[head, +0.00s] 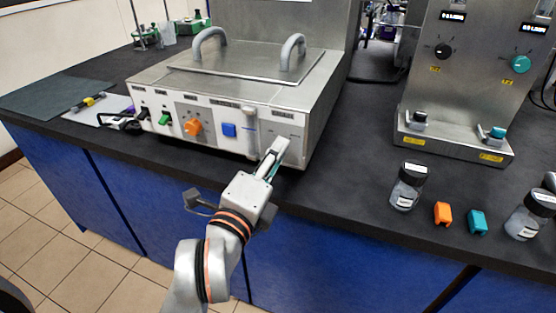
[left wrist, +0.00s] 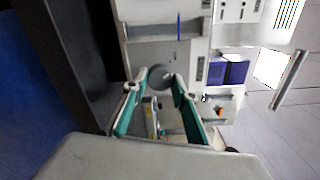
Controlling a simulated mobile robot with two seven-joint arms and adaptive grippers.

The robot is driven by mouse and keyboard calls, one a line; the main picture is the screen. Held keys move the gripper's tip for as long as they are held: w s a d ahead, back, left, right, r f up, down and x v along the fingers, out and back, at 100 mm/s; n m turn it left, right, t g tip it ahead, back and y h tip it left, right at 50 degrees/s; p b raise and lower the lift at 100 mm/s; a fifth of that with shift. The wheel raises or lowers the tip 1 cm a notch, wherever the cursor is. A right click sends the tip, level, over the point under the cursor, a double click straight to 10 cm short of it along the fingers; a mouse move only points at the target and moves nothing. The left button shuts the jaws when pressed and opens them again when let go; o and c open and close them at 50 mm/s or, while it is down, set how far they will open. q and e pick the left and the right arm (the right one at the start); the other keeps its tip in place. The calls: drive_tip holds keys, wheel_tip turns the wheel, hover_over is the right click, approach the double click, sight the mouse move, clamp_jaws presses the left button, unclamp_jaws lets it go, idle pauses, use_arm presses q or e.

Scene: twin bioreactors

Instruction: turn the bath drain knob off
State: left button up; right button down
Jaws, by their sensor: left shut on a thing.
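The steel water bath (head: 225,95) stands on the bench with its lid closed. My left gripper (head: 274,152) is at the right end of its front panel and hides what it holds in the head view. In the left wrist view a round grey knob (left wrist: 160,75), which seems to be the drain knob, sits between the fingertips of my left gripper (left wrist: 155,84). The fingers are shut on it. Its pointer direction cannot be made out. My right gripper is not in view.
A bioreactor stand (head: 455,145), jars (head: 407,187) and small orange (head: 443,213) and teal (head: 478,222) pieces occupy the right bench.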

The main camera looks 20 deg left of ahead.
use_arm(q)
drive_tip(key=shift+f+n, duration=0.2)
drive_tip(key=shift+n, duration=0.2)
drive_tip(key=shift+r+b, duration=0.2)
drive_tip(key=shift+b, duration=0.2)
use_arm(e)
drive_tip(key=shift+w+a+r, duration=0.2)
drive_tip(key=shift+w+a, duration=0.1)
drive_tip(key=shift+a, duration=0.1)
use_arm(q)
drive_tip(key=o, duration=1.1)
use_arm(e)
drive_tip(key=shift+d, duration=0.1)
